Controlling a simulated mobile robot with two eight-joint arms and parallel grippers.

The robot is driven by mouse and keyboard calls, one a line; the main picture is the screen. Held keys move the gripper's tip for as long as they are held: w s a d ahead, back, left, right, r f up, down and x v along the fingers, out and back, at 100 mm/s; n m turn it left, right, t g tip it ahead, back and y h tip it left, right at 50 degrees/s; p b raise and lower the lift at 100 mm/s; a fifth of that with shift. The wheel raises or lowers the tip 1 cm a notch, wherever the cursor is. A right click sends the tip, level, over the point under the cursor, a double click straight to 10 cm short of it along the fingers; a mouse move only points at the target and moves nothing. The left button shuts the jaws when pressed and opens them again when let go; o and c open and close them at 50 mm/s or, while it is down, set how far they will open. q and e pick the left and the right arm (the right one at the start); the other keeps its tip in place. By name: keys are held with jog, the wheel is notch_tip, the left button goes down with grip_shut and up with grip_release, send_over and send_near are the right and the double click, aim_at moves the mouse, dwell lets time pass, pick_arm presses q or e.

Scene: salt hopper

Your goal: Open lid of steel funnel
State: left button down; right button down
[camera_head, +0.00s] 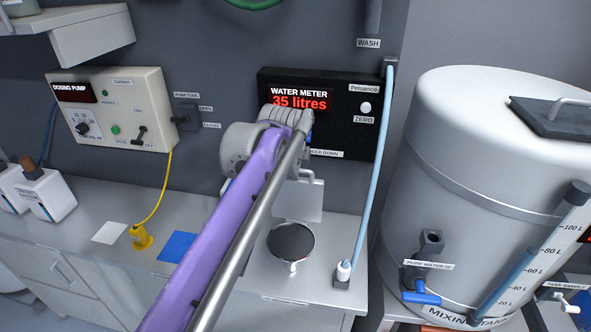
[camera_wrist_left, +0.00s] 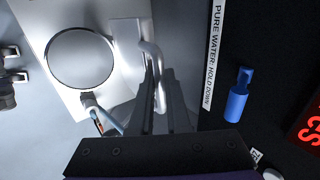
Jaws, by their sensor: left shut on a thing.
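The steel funnel (camera_head: 291,242) shows as a round, grey mouth with a pale rim on the counter; it also shows in the left wrist view (camera_wrist_left: 80,58). Its lid appears to be the square pale plate (camera_head: 298,203) standing raised behind the mouth, seen edge-on at an angle in the left wrist view (camera_wrist_left: 127,42). A bent bar handle (camera_wrist_left: 152,62) is on the plate. My left gripper (camera_wrist_left: 157,88) is shut on this handle. In the head view its fingers are mostly hidden behind my wrist. My right gripper is not in view.
The black water meter (camera_head: 330,90) reads 35 litres just behind my wrist. A pale blue hose (camera_head: 382,140) hangs to the right, beside the large mixing tank (camera_head: 475,140). A dosing pump panel (camera_head: 115,110) is at left. A blue square (camera_head: 178,246) lies on the counter.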

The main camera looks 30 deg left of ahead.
pick_arm(q)
jog(key=c, duration=0.9)
grip_release()
jog(key=shift+f, duration=0.1)
jog(key=shift+s, duration=0.1)
jog(key=v, duration=1.1)
jog(key=s+d+f+n, duration=0.3)
jog(key=s+f+n, duration=0.2)
jog(key=f, duration=0.4)
jog(key=s+d+f+n+h, duration=0.1)
jog(key=s+f+n, duration=0.4)
jog(key=f, duration=0.5)
jog(key=s+d+f+n, duration=0.4)
jog(key=s+f, duration=0.3)
jog(key=f, duration=0.3)
jog(key=shift+s+d+f+n+h, duration=0.1)
jog(key=shift+s+d+n+h, duration=0.25)
jog(key=shift+d+n+h, duration=0.05)
